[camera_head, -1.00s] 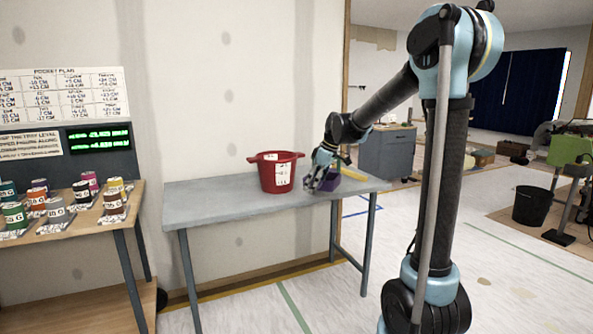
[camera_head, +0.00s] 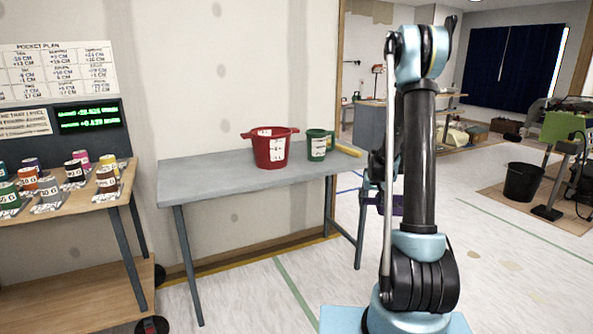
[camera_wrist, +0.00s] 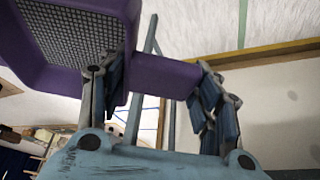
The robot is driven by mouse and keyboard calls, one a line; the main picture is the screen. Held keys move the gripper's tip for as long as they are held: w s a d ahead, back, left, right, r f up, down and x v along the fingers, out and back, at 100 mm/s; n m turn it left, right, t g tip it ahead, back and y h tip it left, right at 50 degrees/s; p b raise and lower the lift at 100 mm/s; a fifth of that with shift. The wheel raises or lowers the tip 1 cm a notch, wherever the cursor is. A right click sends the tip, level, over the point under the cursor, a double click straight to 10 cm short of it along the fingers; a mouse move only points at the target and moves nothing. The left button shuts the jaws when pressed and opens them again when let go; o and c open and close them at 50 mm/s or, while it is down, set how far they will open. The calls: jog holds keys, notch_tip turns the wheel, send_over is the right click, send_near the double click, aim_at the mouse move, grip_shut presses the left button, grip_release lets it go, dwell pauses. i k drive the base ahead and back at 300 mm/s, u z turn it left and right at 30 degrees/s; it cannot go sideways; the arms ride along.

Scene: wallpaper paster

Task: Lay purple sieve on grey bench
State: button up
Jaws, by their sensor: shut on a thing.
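The purple sieve (camera_wrist: 55,78) fills the upper left of the wrist view, with its dark mesh showing. My gripper (camera_wrist: 160,88) is shut on its purple handle, one finger on each side. In the head view a bit of the sieve (camera_head: 396,207) shows beside my arm, lower than the bench top and right of the bench; my arm hides most of it and the gripper. The grey bench (camera_head: 215,178) stands against the wall, its left and front top bare.
A wooden table with several small cans (camera_head: 107,181) stands at the left.

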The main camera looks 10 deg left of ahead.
aim_at(201, 177)
jog(key=z, duration=1.05)
jog(key=k, duration=1.9)
jog(key=u, duration=1.1)
jog(key=i, duration=1)
jog(key=z, duration=0.05)
